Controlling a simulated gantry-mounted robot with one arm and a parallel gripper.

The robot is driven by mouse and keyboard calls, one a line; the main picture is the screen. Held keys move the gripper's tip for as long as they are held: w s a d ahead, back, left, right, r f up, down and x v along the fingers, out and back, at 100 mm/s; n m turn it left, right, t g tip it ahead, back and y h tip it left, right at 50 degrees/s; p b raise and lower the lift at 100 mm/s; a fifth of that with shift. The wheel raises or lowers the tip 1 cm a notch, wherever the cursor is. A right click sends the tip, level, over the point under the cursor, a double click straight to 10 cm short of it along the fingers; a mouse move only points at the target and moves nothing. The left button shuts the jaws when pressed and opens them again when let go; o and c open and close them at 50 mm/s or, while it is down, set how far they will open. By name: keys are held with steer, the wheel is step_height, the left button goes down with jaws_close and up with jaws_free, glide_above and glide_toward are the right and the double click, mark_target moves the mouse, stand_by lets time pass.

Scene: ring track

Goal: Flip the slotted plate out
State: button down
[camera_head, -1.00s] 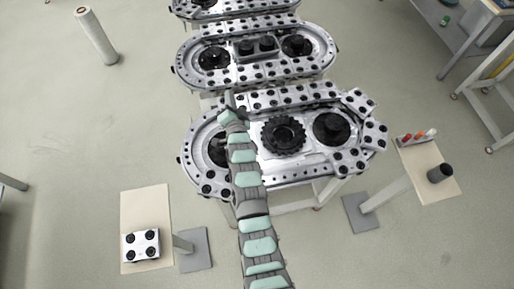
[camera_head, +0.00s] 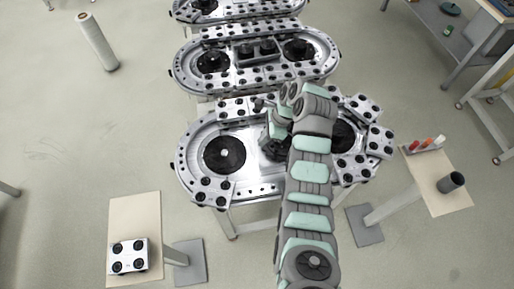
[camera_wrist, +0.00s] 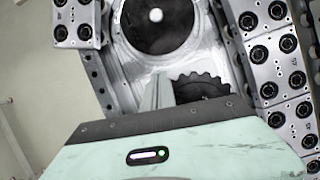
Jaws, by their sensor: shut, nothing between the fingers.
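The near ring track (camera_head: 262,188) is a silver oval bearing plates with black round rollers. A black disc (camera_head: 224,155) lies in its left end. A toothed black wheel (camera_wrist: 200,88) in its middle shows in the wrist view, beside my gripper (camera_wrist: 156,95), whose narrow fingers are shut and empty. In the head view my arm hides most of that wheel and part of the right black disc (camera_head: 343,137). Several roller plates (camera_head: 379,139) sit at angles around the right end. I cannot tell which piece is the slotted plate.
A second ring track (camera_head: 180,70) stands just behind. A white roller block (camera_head: 128,256) lies on a tan board (camera_head: 135,212) at the lower left. A tan stand (camera_head: 452,200) at the right holds a dark cup (camera_head: 451,182). The floor to the left is mostly clear.

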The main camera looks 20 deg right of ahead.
mark_target(246, 156)
steer(key=x, duration=0.9)
steer(key=shift+w+a+f+p, duration=0.15)
steer(key=shift+f+p, duration=0.05)
steer(key=shift+p, duration=0.1)
steer(key=shift+w+a+r+p, duration=0.15)
steer(key=shift+a+p, duration=0.5)
steer(key=shift+p, duration=0.1)
steer(key=shift+w+a, duration=0.1)
steer(key=shift+a, duration=0.1)
steer(key=shift+f, duration=0.2)
